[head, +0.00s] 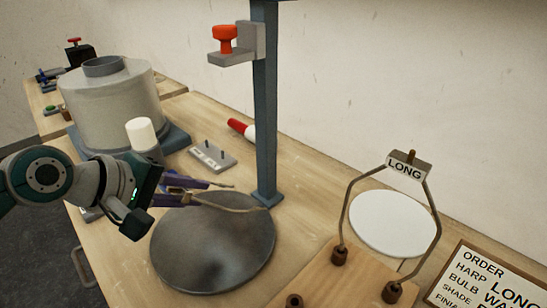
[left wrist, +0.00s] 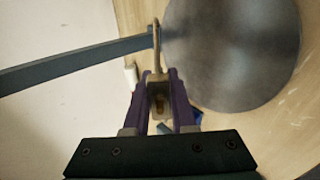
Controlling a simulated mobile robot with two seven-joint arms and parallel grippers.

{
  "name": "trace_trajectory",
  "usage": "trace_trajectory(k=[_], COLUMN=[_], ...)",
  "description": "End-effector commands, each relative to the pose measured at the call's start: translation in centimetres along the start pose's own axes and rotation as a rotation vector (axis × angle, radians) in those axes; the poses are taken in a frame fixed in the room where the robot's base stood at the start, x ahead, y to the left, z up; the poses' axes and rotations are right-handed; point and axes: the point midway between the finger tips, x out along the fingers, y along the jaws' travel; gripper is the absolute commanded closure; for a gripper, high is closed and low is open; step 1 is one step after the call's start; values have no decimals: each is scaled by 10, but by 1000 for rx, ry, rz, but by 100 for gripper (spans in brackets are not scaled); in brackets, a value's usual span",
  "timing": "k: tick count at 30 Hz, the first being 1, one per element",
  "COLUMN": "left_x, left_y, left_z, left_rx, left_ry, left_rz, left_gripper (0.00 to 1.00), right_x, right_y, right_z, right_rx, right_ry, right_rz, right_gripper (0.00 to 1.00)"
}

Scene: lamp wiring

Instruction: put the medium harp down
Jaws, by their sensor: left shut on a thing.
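My left gripper (head: 198,192), with purple fingers, is shut on a thin tan wire harp (head: 232,207). The harp reaches out to the right over the dark round disc (head: 190,255), and its size label cannot be read. In the left wrist view the harp (left wrist: 156,60) is seen nearly edge-on, held between the two fingers (left wrist: 158,90). It appears to be above the disc, but the gap cannot be told. A harp labelled LONG (head: 350,205) stands upright on a wooden board (head: 335,275) at the right. My right gripper is not in view.
A blue-grey post (head: 265,110) with a red-knobbed bracket (head: 235,45) rises behind the disc. A large grey drum (head: 110,105), white cylinder (head: 142,135), small pegged plate (head: 212,155) and red-white tool (head: 240,130) are nearby. A white disc (head: 390,225) and order sign (head: 485,280) lie right.

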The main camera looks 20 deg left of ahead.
Motion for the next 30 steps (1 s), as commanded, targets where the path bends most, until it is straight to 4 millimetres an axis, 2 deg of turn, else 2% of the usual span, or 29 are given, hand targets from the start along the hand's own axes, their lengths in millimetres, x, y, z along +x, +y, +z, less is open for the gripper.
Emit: trace_trajectory(k=[1,3,12,13,18,26,30], left_x=[6,8,9,9,9,6,-10], left_y=[-6,-9,-9,-10,-10,-9,-6], left_z=[0,0,0,0,0,0,0], left_rx=[0,0,0,0,0,0,0], left_ry=[0,0,0,0,0,0,0], left_rz=[2,3,3,2,2,2,0], left_gripper=[100,100,100,75,56,56,56], right_x=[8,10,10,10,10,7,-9], right_y=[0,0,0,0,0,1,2], right_z=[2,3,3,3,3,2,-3], right_rx=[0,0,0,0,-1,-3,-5], right_ry=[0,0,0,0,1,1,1], right_rz=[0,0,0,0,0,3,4], right_gripper=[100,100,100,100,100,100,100])
